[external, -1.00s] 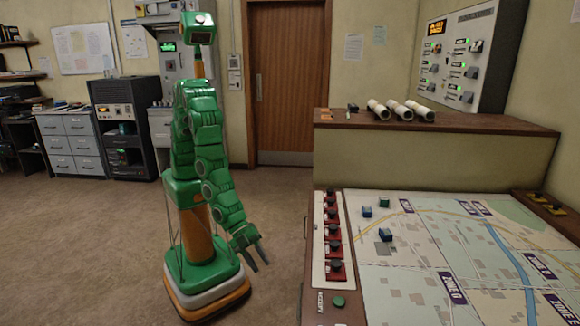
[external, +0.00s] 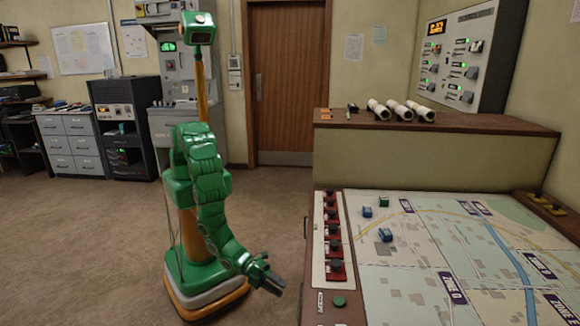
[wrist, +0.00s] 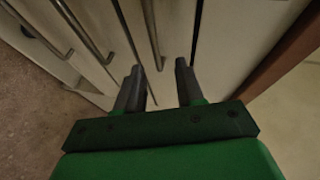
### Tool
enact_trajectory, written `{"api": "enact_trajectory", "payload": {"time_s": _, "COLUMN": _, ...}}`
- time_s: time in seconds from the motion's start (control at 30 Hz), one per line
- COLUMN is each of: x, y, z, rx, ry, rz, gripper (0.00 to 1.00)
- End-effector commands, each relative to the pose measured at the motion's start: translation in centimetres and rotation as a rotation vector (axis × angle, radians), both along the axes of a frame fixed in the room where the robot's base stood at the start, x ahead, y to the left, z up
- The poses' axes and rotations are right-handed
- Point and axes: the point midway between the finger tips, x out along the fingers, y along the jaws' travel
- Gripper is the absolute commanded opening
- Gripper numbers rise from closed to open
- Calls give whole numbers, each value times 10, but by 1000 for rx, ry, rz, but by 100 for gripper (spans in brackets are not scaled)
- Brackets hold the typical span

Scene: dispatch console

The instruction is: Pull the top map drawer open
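In the wrist view the pale drawer fronts (wrist: 165,20) of the map console face my gripper (wrist: 160,84), with several metal bar handles. The bar handle (wrist: 152,36) closest to the console's brown wooden edge (wrist: 285,50) ends just beyond the gap between my fingertips. My gripper is open and empty, its two dark fingers apart. I cannot tell whether it touches the handle. In the external view my gripper (external: 278,283) is low, just left of the map table (external: 308,255). The drawer fronts are hidden there.
The tabletop carries a map (external: 450,260), small blue blocks (external: 385,235) and a strip of red switches (external: 333,230). Rolled papers (external: 400,110) lie on the raised shelf behind. Open brown floor (external: 90,250) is free on the left.

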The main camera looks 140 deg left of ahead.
Motion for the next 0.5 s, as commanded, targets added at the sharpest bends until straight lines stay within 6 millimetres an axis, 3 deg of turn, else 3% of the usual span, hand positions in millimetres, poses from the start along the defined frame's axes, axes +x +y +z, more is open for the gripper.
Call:
{"api": "enact_trajectory", "payload": {"time_s": 0.1, "x": -6, "y": 5, "z": -11, "rx": 62, "ry": -18, "rz": -6, "gripper": 37}}
{"api": "enact_trajectory", "payload": {"time_s": 0.3, "x": -8, "y": 8, "z": -15, "rx": 110, "ry": -38, "rz": -10, "gripper": 37}}
{"api": "enact_trajectory", "payload": {"time_s": 0.5, "x": 4, "y": 13, "z": -18, "rx": 111, "ry": -37, "rz": -9, "gripper": 37}}
